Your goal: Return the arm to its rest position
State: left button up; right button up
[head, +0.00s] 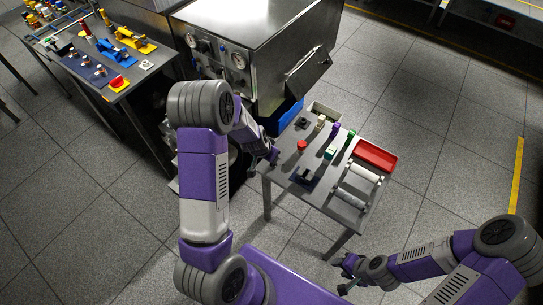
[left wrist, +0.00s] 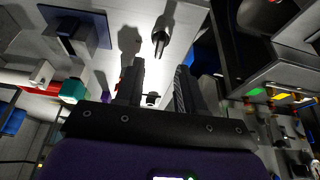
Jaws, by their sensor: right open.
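My left arm comes down the middle of the head view. Its gripper (head: 272,157) is at the left edge of the small grey table (head: 284,178), partly hidden by its wrist. In the left wrist view the left gripper's two dark fingers (left wrist: 162,88) stand apart, with nothing clearly held between them. My right gripper (head: 343,275) is open and empty, low over the floor in front of the table, at the end of the right arm.
The small table holds a red-topped item (head: 301,146), purple and green bottles, a dark block (head: 306,177), white rolls (head: 352,198) and a red tray (head: 376,155). A steel machine with gauges (head: 238,60) stands behind. A cluttered table (head: 130,84) is at the left. Floor is open right.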

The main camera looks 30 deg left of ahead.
pick_arm(q)
jog(key=shift+s+r, duration=0.25)
jog(key=shift+r, duration=0.25)
jog(key=s+d+f+n+g+h, duration=0.1)
jog(key=s+d+f+g+h, duration=0.1)
jog(key=s+d+f, duration=0.3)
jog(key=s+d+f+n+g+h, duration=0.2)
jog(key=s+d+f, duration=0.4)
jog(key=s+d, duration=0.8)
jog(key=shift+d+f, duration=0.15)
jog(key=shift+d, duration=0.35)
